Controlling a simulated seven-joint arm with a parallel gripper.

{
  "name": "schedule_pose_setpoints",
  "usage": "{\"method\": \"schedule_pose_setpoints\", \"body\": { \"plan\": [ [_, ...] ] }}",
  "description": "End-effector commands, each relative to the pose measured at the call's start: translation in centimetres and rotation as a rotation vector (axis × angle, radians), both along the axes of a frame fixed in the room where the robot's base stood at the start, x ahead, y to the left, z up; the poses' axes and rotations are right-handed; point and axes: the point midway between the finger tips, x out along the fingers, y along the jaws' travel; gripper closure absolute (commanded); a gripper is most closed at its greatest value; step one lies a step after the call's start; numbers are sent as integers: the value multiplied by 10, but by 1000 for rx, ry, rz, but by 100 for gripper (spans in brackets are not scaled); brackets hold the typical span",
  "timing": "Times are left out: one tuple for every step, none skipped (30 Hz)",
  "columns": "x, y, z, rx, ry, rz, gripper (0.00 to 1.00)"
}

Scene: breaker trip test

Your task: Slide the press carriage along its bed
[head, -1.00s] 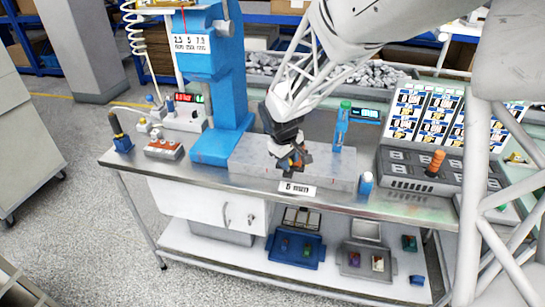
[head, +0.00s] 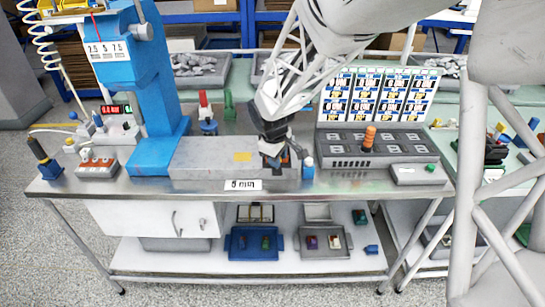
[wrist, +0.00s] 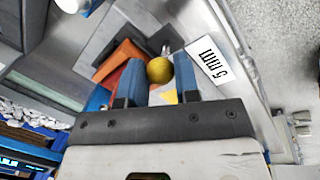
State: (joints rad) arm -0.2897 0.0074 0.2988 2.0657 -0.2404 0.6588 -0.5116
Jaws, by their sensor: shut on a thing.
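The blue press (head: 158,140) stands at the left of the bench, and its long grey bed (head: 205,158) runs to the right from its foot. My gripper (head: 275,150) is over the bed's right end. In the wrist view its two blue fingers (wrist: 157,82) are shut on a round yellow knob (wrist: 159,70). My gripper mostly hides the carriage in the head view. A yellow patch (head: 243,156) shows on the bed to the left of my gripper.
A "5 mm" label (head: 242,185) is at the bed's front. A small white-and-blue object (head: 308,169) stands close to the bed's right end. A grey console (head: 347,146) with an orange handle (head: 369,138) is further right. Red-and-blue (head: 207,116) and green (head: 229,105) tools stand behind the bed.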

Motion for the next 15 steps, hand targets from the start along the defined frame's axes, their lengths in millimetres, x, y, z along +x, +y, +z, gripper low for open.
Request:
{"method": "schedule_pose_setpoints", "body": {
  "plan": [
    [1,-3,1,-2,-1,-2,100],
    [1,-3,1,-2,-1,-2,100],
    [1,-3,1,-2,-1,-2,100],
    [1,-4,1,-2,-1,-3,100],
    [1,-4,1,-2,-1,-3,100],
    [1,-4,1,-2,-1,-3,100],
    [1,-4,1,-2,-1,-3,100],
    [1,-4,1,-4,-1,-4,67],
    [1,-4,1,-4,-1,-4,61],
    [1,-4,1,-3,-2,-3,61],
    [1,-4,1,-2,-1,-3,61],
    [1,-4,1,-2,-1,-3,61],
    [1,-3,1,-2,-1,-3,61],
    [1,-3,1,-2,-1,-3,61],
    [1,-3,0,-2,-1,-2,61]
  ]
}}
